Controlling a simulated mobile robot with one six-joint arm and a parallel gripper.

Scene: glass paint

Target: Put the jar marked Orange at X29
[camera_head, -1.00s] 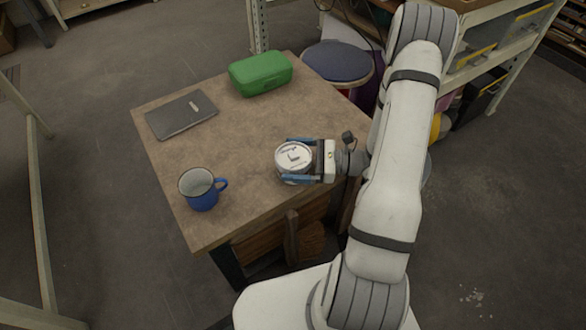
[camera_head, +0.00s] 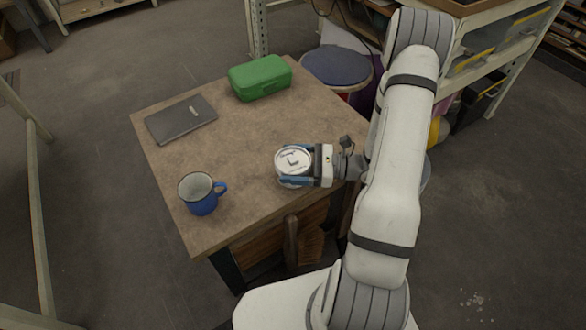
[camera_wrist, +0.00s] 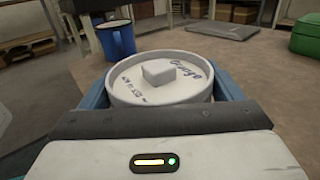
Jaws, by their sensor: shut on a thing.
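The white round jar (camera_head: 293,163) is at the right front part of the table. In the wrist view the jar (camera_wrist: 160,78) fills the middle; its lid has a square knob and reads "Orange", with smaller writing too tilted to read surely. My gripper (camera_head: 297,167) is shut on the jar, with a blue finger on each side of it. The gripper also shows in the wrist view (camera_wrist: 160,100). I cannot tell whether the jar touches the table top. No place marked X29 shows in these frames.
The wooden table (camera_head: 240,150) also bears a blue mug (camera_head: 201,200) at front left, a dark grey laptop-like slab (camera_head: 180,120) and a green case (camera_head: 260,80) at the back. The table's middle is clear. A round stool (camera_head: 337,68) and shelves (camera_head: 500,40) stand beyond.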

